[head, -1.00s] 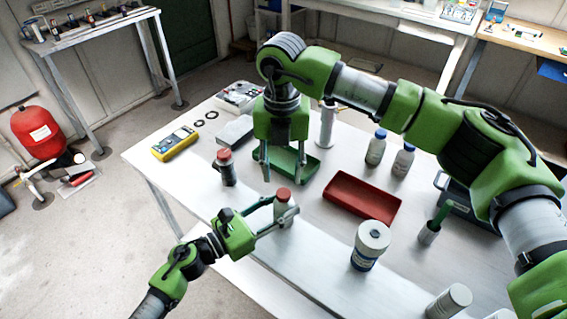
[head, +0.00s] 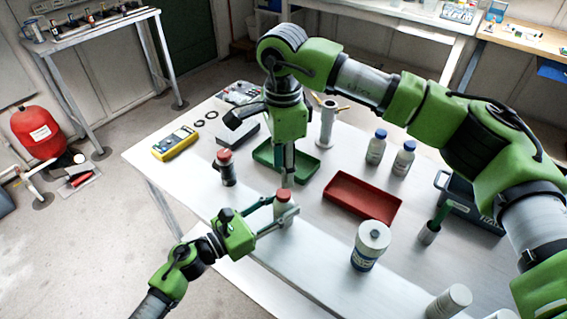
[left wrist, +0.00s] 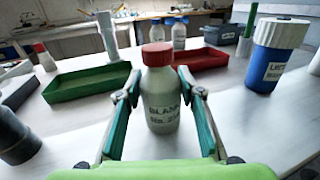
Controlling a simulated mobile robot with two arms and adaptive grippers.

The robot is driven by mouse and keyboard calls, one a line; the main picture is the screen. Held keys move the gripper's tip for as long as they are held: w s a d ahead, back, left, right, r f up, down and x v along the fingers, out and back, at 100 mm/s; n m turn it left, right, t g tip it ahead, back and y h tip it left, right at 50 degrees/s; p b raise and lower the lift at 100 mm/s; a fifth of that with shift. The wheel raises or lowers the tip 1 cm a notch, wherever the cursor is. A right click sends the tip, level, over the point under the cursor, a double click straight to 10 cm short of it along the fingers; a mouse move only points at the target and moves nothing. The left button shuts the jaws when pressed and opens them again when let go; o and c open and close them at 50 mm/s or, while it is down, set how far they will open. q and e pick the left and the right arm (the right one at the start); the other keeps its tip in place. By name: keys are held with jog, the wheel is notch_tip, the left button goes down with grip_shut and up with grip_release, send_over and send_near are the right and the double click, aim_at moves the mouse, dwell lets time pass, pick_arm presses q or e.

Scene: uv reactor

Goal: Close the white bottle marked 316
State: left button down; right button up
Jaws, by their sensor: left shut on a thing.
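A white bottle (left wrist: 160,100) with a red cap (left wrist: 157,54) stands upright on the table between the fingers of my left gripper (left wrist: 162,105). Its label reads "BLANK" with a number below that I cannot fully read. The cap sits on the bottle's mouth; how tight it is I cannot tell. In the head view the cap (head: 283,195) shows above my left gripper (head: 278,215), which is shut on the bottle. My right gripper (head: 287,182) points down just behind or above the cap; its fingers line up in this view, so their opening is hidden.
A dark bottle with a red cap (head: 226,168) stands to the left. A green tray (head: 305,167) lies behind, and a red tray (head: 362,198) to the right. A large white-lidded bottle (head: 371,246) stands front right. A yellow meter (head: 175,144) lies at the left edge.

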aim_at(284, 193)
jog(key=n, duration=0.7)
jog(key=shift+r, duration=0.25)
jog(key=shift+f, duration=4.05)
jog(key=shift+c, duration=0.4)
